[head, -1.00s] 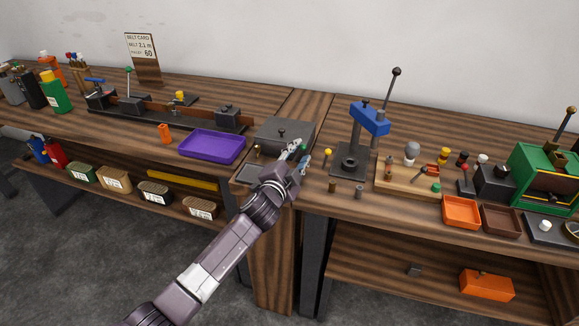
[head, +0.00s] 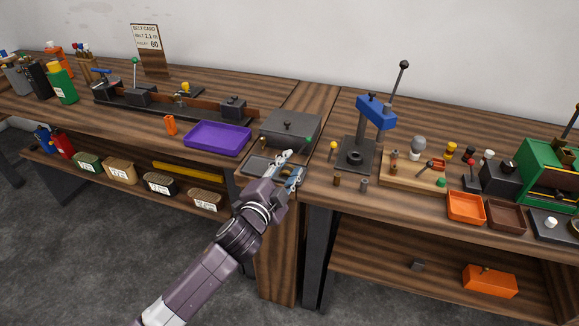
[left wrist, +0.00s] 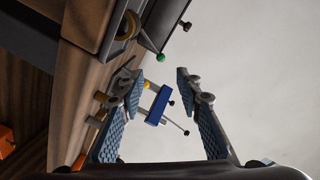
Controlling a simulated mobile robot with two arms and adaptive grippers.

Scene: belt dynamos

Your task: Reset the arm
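My left gripper (head: 289,168) is over the front edge of the bench, in front of the dark grey lidded box (head: 291,131). In the left wrist view its two blue-padded fingers (left wrist: 162,95) stand wide apart with nothing between them but a far view of the blue press head and the wall. The gripper looks empty. My right gripper is not in view.
A purple tray (head: 217,139) lies left of the grey box. A press with a blue head (head: 376,111) stands to the right, with a wooden board (head: 404,167) of small parts, an orange tray (head: 466,207) and a green machine (head: 548,172). The floor in front is clear.

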